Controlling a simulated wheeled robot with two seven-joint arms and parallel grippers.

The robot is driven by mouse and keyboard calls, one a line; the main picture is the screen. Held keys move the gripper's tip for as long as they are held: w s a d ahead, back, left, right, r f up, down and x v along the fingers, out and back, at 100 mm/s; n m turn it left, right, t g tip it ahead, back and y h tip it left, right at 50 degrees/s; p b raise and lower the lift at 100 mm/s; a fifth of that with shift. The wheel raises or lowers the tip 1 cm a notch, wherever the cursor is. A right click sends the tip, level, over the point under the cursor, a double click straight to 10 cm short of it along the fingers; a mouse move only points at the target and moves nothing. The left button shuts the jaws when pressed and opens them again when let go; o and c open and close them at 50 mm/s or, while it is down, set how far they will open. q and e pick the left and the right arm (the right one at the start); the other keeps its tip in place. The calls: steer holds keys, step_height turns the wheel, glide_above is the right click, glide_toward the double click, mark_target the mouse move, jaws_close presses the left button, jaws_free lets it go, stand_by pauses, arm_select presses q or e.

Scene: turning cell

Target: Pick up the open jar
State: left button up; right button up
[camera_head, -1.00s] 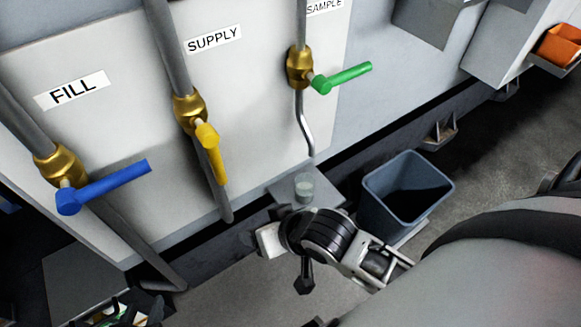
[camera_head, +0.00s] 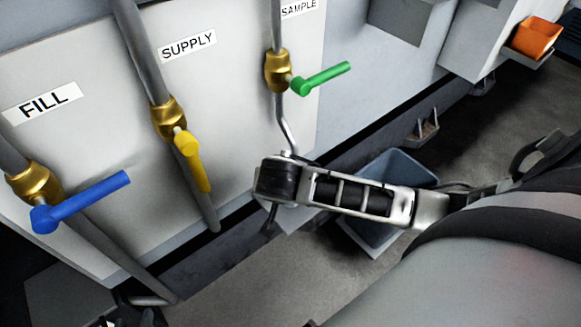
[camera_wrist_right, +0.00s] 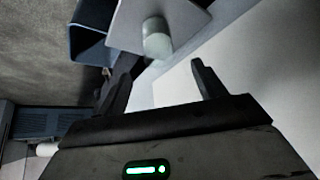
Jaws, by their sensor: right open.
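The open jar (camera_wrist_right: 156,40) is a small pale, translucent cylinder on a grey plate (camera_wrist_right: 125,32), seen in the right wrist view. In the head view my right arm hides the jar. My right gripper (camera_wrist_right: 163,86) is open and empty in the right wrist view. Its two dark fingers point towards the jar, which lies beyond the fingertips and is not between them. In the head view the right gripper is mostly hidden by its own arm. Only a dark bit of my left gripper (camera_head: 148,316) shows at the bottom left edge; its jaws cannot be made out.
The sample pipe with its green handle (camera_head: 322,79) comes down close to my right wrist. The supply pipe's yellow handle (camera_head: 193,162) and the fill pipe's blue handle (camera_head: 85,203) are further left. A blue-grey bin (camera_head: 408,166) stands behind my right arm. The floor (camera_head: 260,285) in front is clear.

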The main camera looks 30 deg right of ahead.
steer(key=x, duration=0.3)
steer(key=b+x, duration=0.1)
steer(key=x, duration=0.2)
steer(key=shift+s+a+f, duration=0.1)
steer(key=shift+s+f, duration=0.05)
steer(key=shift+f, duration=0.25)
steer(key=c, duration=1.1)
